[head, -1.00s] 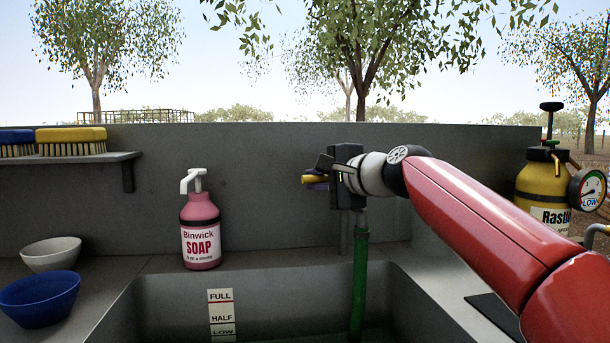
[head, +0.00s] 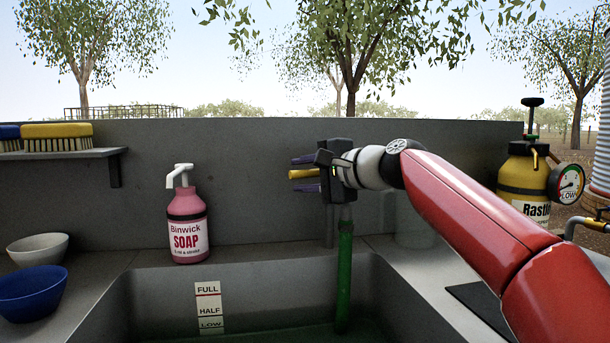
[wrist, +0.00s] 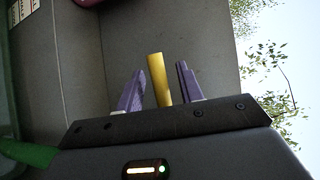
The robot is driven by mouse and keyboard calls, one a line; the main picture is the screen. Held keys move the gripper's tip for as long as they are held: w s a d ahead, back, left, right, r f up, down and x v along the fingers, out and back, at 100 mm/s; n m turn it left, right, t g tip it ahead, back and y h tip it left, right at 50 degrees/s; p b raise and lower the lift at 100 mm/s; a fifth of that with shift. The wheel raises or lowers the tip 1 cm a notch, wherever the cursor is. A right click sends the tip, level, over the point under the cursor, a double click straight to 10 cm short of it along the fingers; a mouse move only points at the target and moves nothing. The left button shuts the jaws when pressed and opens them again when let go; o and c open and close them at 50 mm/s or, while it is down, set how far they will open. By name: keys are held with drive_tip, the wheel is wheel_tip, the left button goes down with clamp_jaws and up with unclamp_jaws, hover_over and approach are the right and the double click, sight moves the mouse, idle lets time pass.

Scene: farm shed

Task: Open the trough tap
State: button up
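A yellow lever-like bar (head: 303,174), seemingly the tap handle, shows left of my gripper (head: 304,173) in the head view. The wrist view shows the yellow bar (wrist: 159,78) between my gripper's two purple fingers (wrist: 160,88). The tap body is hidden behind the gripper's dark housing. A green hose (head: 344,275) hangs below it into the grey trough (head: 255,275). A level strip (head: 209,307) marked FULL, HALF, LOW is on the trough's wall.
A pink soap bottle (head: 187,228) stands left of my gripper on the rear ledge. A white bowl (head: 38,247), a blue bowl (head: 32,294) and a shelf with brushes (head: 57,138) are at left. A yellow sprayer (head: 522,180) with a gauge stands at right.

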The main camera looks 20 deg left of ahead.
sight(310, 175)
drive_tip(key=b+v, duration=0.2)
drive_tip(key=v, duration=0.5)
drive_tip(key=shift+f, duration=0.1)
drive_tip(key=shift+s+d, duration=0.2)
drive_tip(key=shift+d, duration=0.15)
